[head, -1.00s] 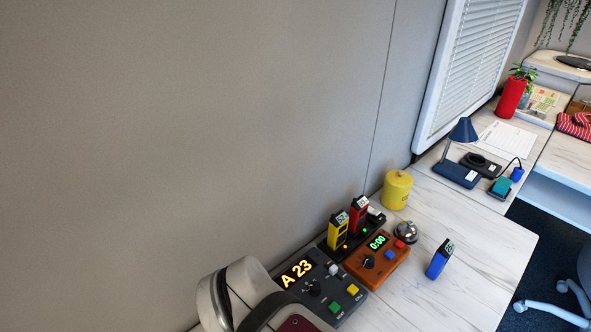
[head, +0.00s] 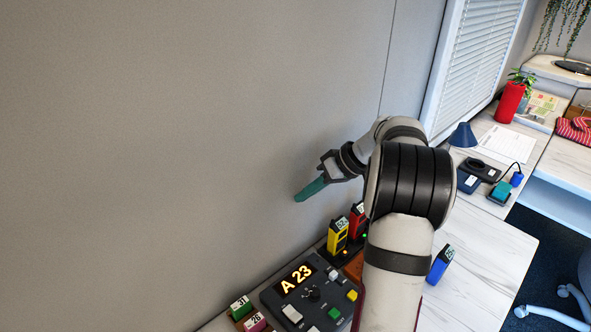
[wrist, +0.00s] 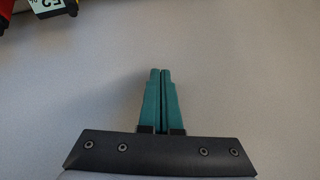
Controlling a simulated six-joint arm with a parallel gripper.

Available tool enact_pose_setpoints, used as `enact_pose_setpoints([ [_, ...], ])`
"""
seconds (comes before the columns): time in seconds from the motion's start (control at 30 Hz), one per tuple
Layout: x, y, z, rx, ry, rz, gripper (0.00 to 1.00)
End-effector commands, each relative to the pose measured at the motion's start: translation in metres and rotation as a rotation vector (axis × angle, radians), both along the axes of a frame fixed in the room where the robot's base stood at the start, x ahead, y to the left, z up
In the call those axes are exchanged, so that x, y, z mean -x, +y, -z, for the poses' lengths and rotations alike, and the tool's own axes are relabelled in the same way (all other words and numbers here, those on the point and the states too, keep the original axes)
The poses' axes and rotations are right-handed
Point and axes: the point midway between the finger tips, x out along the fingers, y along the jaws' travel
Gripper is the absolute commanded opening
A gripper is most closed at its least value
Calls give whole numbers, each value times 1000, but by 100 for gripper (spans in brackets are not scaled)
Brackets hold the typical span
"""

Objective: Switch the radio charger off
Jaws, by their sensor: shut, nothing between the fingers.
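The radio charger (head: 353,246) is a black base against the wall. It holds a yellow radio (head: 338,235) and a red radio (head: 357,221), and a green light shows beside the red one. My arm hides its right end in the head view, so its switch is not visible. My gripper (head: 298,198) has teal fingers and is shut and empty, raised near the wall above and left of the radios.
A dark panel reading A 23 (head: 295,281) stands left of the charger. An orange box (head: 354,266) is mostly behind my arm. A blue radio (head: 440,265) stands right of my arm, with bare table (head: 480,270) beyond.

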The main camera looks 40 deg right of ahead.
Motion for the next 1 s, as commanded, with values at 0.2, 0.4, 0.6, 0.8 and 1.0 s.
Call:
enact_pose_setpoints([
  [0.2, 58, -159, 53, 202, -262, 46, 0],
  [0.4, 118, -233, 88, 386, -380, 80, 0],
  [0.6, 134, -248, 96, 438, -405, 83, 0],
  [0.8, 133, -247, 96, 437, -404, 82, 0],
  [1.0, 118, -246, 105, 435, -405, 81, 0],
])
